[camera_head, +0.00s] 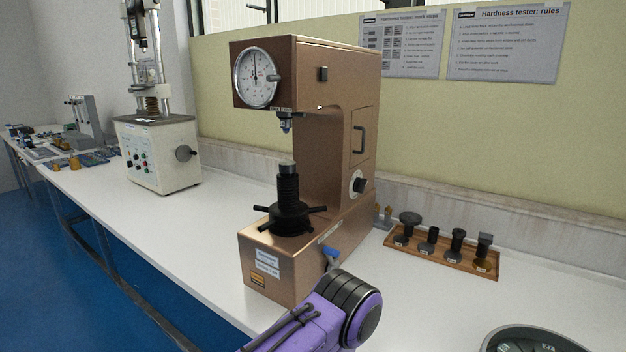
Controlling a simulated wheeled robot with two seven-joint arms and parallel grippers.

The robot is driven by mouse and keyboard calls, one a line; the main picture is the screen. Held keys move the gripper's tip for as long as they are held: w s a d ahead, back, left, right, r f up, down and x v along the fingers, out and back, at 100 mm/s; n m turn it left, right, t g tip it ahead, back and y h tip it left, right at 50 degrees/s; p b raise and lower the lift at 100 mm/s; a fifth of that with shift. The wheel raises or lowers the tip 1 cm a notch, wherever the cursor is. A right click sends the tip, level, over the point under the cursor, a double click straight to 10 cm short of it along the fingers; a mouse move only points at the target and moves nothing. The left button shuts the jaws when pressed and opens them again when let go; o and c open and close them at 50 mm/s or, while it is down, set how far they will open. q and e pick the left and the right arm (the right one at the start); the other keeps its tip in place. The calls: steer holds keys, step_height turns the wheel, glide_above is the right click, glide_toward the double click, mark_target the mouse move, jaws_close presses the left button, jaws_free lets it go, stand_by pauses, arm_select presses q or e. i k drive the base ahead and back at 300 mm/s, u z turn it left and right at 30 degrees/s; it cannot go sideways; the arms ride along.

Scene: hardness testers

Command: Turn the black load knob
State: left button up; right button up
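The bronze-coloured hardness tester (315,130) stands on the white bench in the middle of the head view. A black knob (358,182) on a pale round plate sits low on its right side, below a dark handle. I take it for the load knob; it is small here and its setting cannot be read. The knob is uncovered. One of my purple arms reaches up from the bottom edge, with its dark rounded joint in front of the tester's base and below the knob. Neither gripper's fingers show.
A blue-tipped lever (331,256) projects from the tester's base, just above my arm. A wooden rack (455,263) of several dark parts stands to the right. A dark round object (530,340) is at the bottom right. A white testing machine (157,155) stands at the left.

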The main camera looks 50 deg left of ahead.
mark_target(359, 185)
steer(key=u, duration=1.4)
